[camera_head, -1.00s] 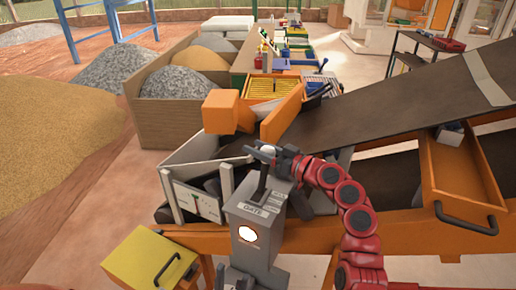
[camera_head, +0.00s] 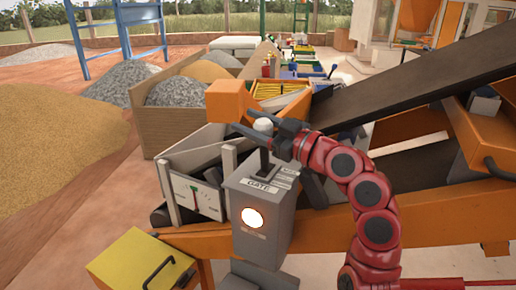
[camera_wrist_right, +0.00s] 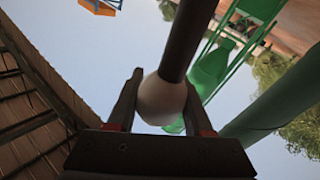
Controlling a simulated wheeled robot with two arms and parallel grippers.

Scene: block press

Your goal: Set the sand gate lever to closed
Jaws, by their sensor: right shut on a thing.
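The gate control box (camera_head: 258,212) is a grey post with a "GATE" label on its sloped top and a lit round lamp on its front. The sand gate lever (camera_head: 265,160) is a dark rod standing nearly upright from the box top, with a pale round knob. My right gripper (camera_head: 258,130) is shut on this knob, coming in from the right. In the right wrist view the white knob (camera_wrist_right: 160,99) sits between the two fingers of the gripper (camera_wrist_right: 163,88). The smaller labels beside the lever are too small to read. My left gripper is out of view.
A yellow box (camera_head: 138,262) with a black handle is at lower left. The dark conveyor belt (camera_head: 400,92) rises behind to the right. An orange block (camera_head: 226,102) is behind the lever.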

